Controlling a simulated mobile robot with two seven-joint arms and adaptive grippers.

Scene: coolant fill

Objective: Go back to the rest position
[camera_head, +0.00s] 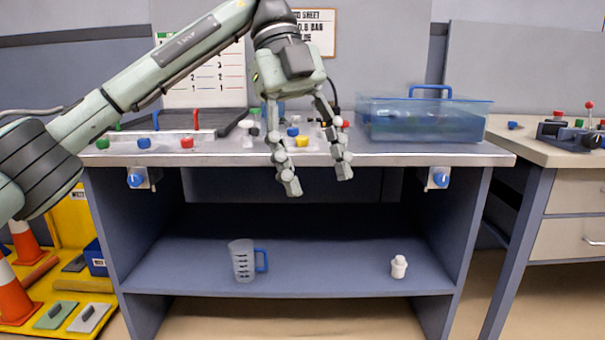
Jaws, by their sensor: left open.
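My left arm comes in from the left and reaches across the upper middle of the head view. My left gripper (318,185) points down with its fingers spread apart. It is open, with nothing between the fingers. Its fingertips hang in front of the front edge of the workbench (400,155). My right gripper is not in view. A clear measuring jug (242,261) with a blue handle stands upright on the lower shelf (320,275). A small white bottle (398,267) stands on the same shelf to the right.
A translucent blue tank (425,120) with a handle stands on the bench top at right. Coloured caps and a dark tray (220,118) lie at left. A second bench (560,155) stands at right. Orange cones (25,240) stand at far left. The shelf middle is clear.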

